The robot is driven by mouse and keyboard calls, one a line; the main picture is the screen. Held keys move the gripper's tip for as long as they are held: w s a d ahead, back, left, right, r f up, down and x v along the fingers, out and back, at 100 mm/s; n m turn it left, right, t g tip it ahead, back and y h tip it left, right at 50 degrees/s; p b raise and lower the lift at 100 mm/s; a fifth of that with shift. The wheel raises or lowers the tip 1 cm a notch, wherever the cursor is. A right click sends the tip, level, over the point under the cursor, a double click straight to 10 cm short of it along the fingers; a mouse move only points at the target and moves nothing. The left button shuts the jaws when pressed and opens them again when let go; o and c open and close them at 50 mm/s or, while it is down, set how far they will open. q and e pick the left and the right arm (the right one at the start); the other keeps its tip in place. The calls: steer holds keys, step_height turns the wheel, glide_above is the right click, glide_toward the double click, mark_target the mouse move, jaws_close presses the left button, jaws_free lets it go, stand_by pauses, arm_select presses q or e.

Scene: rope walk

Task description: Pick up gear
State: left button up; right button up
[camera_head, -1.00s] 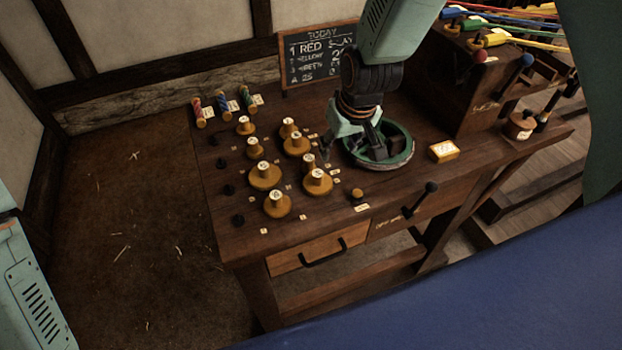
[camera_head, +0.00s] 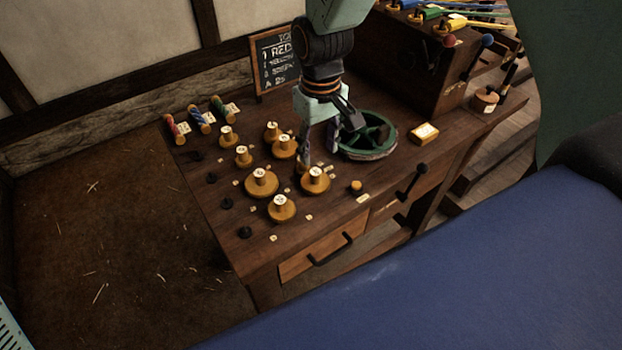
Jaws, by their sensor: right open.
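Several yellow-brown gears with pale numbered tops stand in a cluster on the dark workbench (camera_head: 225,225). The nearest to my right gripper is a wide gear (camera_head: 315,186) near the cluster's right side; another gear (camera_head: 284,152) stands behind and left of it. Others include a large gear (camera_head: 262,189) and a front gear (camera_head: 281,214). My right gripper (camera_head: 318,157) points down, open, with its fingers just behind the wide gear. Nothing shows between the fingers; whether a finger touches a gear I cannot tell. My left gripper is not in view.
A chalkboard (camera_head: 275,65) stands at the back. Coloured spools (camera_head: 200,119) lie at the back left.

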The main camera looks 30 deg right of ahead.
mark_target(315, 171)
steer(key=f, duration=0.3)
steer(key=f+b, duration=0.1)
steer(key=f, duration=0.3)
steer(key=shift+w+a+f, duration=0.1)
steer(key=shift+a+f, duration=0.05)
steer(key=shift+a, duration=0.05)
steer(key=shift+d+f, duration=0.15)
steer(key=shift+f, duration=0.2)
steer(key=shift+w, duration=0.1)
steer(key=shift+a, duration=0.2)
steer(key=shift+c, duration=0.6)
steer(key=shift+d, duration=0.15)
steer(key=c, duration=0.6)
jaws_close()
